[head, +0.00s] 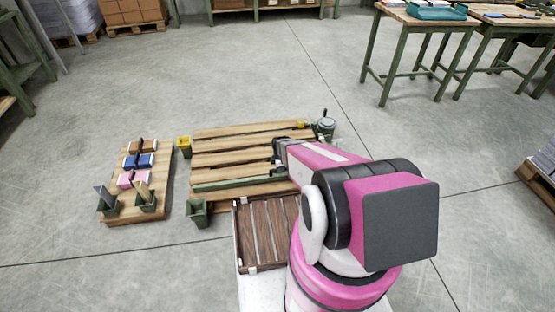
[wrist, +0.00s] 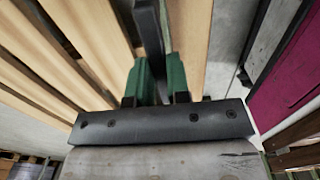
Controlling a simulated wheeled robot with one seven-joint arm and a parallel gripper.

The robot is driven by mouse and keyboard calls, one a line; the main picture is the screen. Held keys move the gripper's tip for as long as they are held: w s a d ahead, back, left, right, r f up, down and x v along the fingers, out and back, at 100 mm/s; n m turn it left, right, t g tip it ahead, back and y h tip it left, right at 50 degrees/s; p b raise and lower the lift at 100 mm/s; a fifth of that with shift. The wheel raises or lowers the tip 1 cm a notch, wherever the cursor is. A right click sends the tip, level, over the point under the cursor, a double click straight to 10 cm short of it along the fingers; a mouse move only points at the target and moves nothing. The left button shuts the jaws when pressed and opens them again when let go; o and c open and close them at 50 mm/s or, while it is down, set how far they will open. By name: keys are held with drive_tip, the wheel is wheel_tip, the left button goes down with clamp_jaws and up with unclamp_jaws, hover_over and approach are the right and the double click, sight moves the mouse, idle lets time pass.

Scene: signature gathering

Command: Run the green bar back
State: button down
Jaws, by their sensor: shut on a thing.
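The long green bar (head: 240,183) lies across the front of the slatted wooden platform (head: 215,160) in the head view. How that piece joins the bar is hidden.
A board (head: 153,207) with brown, blue and pink bundles and two dark green holders stands at the left. A yellow cup (head: 184,143), a green cup (head: 197,211) and a round silver item (head: 326,123) sit at the platform's corners. A dark slatted tray (head: 262,240) is in front.

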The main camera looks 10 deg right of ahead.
drive_tip(key=s, duration=0.4)
drive_tip(key=shift+s, duration=0.3)
drive_tip(key=c, duration=1.1)
unclamp_jaws()
wheel_tip(320, 180, up, 11)
drive_tip(key=shift+f, duration=0.1)
drive_tip(key=s+r+m, duration=0.3)
drive_tip(key=r+m, duration=0.3)
drive_tip(key=r, duration=0.1)
drive_tip(key=s+r+m, duration=0.3)
drive_tip(key=r+m, duration=0.3)
drive_tip(key=r, duration=0.2)
drive_tip(key=s+r+m, duration=0.3)
drive_tip(key=r+m, duration=0.3)
drive_tip(key=r, duration=0.1)
drive_tip(key=shift+s+r, duration=0.15)
drive_tip(key=shift+s, duration=0.15)
